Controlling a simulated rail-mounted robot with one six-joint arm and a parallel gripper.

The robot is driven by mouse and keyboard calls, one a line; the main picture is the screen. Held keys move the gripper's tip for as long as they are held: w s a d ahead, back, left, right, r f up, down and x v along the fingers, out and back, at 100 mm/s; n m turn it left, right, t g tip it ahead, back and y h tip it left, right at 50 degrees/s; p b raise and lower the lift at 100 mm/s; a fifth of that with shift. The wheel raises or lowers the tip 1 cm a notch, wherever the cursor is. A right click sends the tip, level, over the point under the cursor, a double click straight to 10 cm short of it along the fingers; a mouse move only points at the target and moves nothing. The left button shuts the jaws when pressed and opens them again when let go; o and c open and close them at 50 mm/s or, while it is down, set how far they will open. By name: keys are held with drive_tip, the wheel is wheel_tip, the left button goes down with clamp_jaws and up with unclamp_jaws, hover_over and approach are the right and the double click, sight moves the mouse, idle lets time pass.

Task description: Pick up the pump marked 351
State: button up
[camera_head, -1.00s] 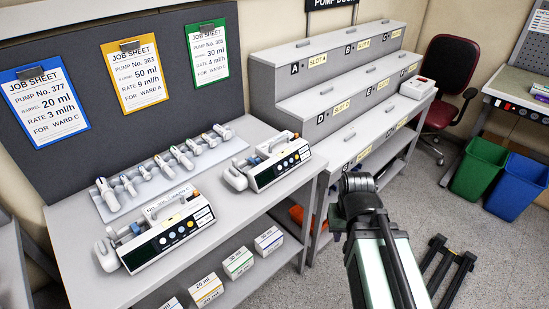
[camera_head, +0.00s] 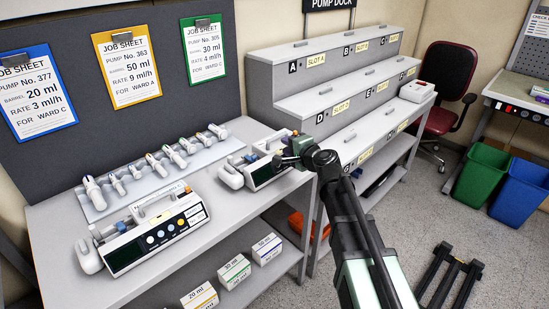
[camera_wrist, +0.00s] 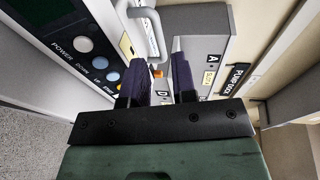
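Two white infusion pumps with black front panels stand on the grey bench. The nearer pump (camera_head: 158,232) is at the front left; its number is too small to read surely. The farther pump (camera_head: 262,172) is behind it to the right, partly hidden by my gripper (camera_head: 287,160). In the wrist view a pump panel (camera_wrist: 85,48) with POWER, DOWN and UP buttons fills the upper left, and a pale handle (camera_wrist: 150,30) shows just beyond the fingertips. There my gripper (camera_wrist: 158,72) is open, its two dark fingers apart with nothing clearly held between them. No mark 351 is legible.
Several syringes lie on a tray (camera_head: 98,208) behind the pumps. Job sheets hang on the dark board. Right of the bench stands the stepped pump dock (camera_head: 345,85), with a white device (camera_head: 417,91) at its right end. Barrel boxes (camera_head: 234,270) sit on the shelf below.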

sight(275, 139)
drive_tip(key=b+x, duration=0.1)
drive_tip(key=x, duration=0.6)
drive_tip(key=shift+a+f, duration=0.1)
drive_tip(key=shift+f, duration=0.05)
drive_tip(key=shift+s, duration=0.15)
clamp_jaws()
idle(1.0)
